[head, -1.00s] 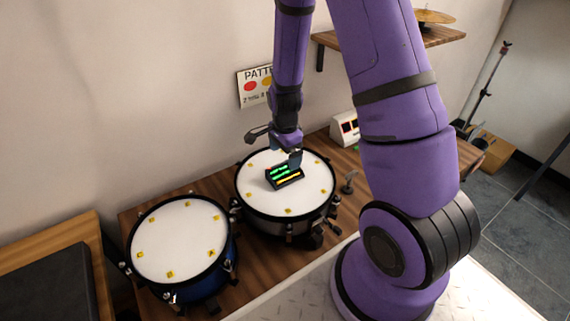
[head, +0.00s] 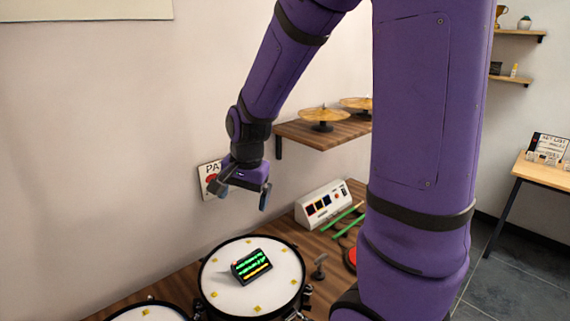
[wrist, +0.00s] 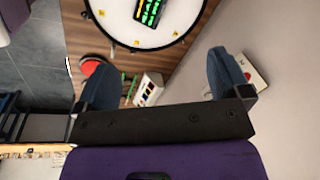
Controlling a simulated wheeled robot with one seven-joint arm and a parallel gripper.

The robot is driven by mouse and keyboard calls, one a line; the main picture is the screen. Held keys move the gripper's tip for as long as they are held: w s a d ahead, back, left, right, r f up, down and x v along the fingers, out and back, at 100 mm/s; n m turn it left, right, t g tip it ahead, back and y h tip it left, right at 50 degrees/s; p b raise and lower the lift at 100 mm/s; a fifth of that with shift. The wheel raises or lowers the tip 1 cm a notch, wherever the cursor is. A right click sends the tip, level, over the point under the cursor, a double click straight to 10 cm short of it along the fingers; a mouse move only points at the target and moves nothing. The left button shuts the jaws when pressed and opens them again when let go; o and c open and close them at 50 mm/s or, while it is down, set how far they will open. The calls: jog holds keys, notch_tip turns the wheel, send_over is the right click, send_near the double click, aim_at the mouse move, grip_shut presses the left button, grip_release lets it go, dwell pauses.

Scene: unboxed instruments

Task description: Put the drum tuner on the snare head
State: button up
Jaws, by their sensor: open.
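The drum tuner (head: 251,265), a small dark box with green and yellow lit bars, lies flat on the white snare head (head: 225,284). In the wrist view the tuner (wrist: 149,12) also rests on the drum head (wrist: 118,22), partly cut off by the top edge. My gripper (head: 243,196) is open and empty, raised well above the drum and apart from the tuner. Its two blue-grey fingers (wrist: 165,78) stand wide apart in the wrist view with nothing between them.
A second drum (head: 148,312) shows at the bottom edge. A white device (head: 322,204), green sticks (head: 347,217) and a small dark stand (head: 319,268) are right of the snare. A wall shelf (head: 325,136) with cymbals is behind my arm. A wall sign (head: 209,178) is partly hidden behind my gripper.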

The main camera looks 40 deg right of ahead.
jog(key=s+a+r+n+t, duration=0.3)
jog(key=s+r+n, duration=0.8)
jog(key=s+r, duration=0.4)
jog(key=s, duration=0.3)
jog(key=shift+r, duration=0.3)
